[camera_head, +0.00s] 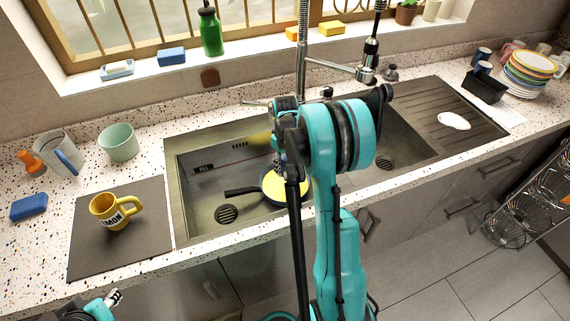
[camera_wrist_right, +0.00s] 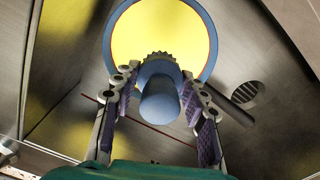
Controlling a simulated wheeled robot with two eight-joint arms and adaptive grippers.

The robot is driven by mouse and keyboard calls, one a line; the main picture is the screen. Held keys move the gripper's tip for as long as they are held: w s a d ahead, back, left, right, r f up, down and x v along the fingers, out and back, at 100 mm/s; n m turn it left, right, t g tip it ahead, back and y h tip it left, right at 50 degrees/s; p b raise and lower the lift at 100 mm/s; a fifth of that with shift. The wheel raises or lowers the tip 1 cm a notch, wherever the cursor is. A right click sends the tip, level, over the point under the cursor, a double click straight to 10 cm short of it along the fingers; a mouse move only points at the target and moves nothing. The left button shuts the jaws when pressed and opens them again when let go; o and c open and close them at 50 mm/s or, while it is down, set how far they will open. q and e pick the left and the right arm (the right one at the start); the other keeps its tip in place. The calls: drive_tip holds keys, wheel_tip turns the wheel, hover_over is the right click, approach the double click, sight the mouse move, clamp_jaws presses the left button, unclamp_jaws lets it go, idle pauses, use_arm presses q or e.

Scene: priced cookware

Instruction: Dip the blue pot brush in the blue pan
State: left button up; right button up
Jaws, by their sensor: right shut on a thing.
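The blue pan (camera_head: 268,192) lies in the left sink basin, with a yellow inside, a blue rim and a dark handle pointing left. In the right wrist view the pan (camera_wrist_right: 135,35) shows beyond the brush. My right gripper (camera_wrist_right: 160,85) is shut on the blue pot brush (camera_wrist_right: 158,107), with its round handle end toward the camera and its toothed head end over the pan's yellow inside. I cannot tell whether the brush touches the pan. In the head view my right arm hides most of the gripper and brush. My left gripper (camera_head: 114,298) is at the bottom left, away from the sink; its opening is unclear.
A yellow mug (camera_head: 113,212) stands on a dark mat (camera_head: 90,258) left of the sink. The basin wall (camera_head: 205,135) surrounds the pan. A tall faucet (camera_head: 302,45) rises behind my right arm. Stacked plates (camera_head: 530,70) stand at the far right.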

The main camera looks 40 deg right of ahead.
drive_tip(key=shift+f+b, duration=3)
drive_tip(key=shift+f, duration=1.35)
drive_tip(key=shift+r, duration=0.15)
drive_tip(key=shift+r+p, duration=2.65)
drive_tip(key=shift+r, duration=1.05)
wheel_tip(320, 180, up, 14)
drive_tip(key=p, duration=0.8)
drive_tip(key=s+a+f+b, duration=0.1)
drive_tip(key=a+f+b, duration=0.1)
drive_tip(key=a+f, duration=0.3)
drive_tip(key=s+a+f+b, duration=0.1)
drive_tip(key=a+f+b, duration=0.2)
drive_tip(key=a, duration=0.8)
drive_tip(key=s+a+f+m+b, duration=0.1)
drive_tip(key=a+f+b, duration=0.2)
drive_tip(key=a+f, duration=0.4)
drive_tip(key=shift+s+a, duration=0.25)
drive_tip(key=shift+a, duration=0.65)
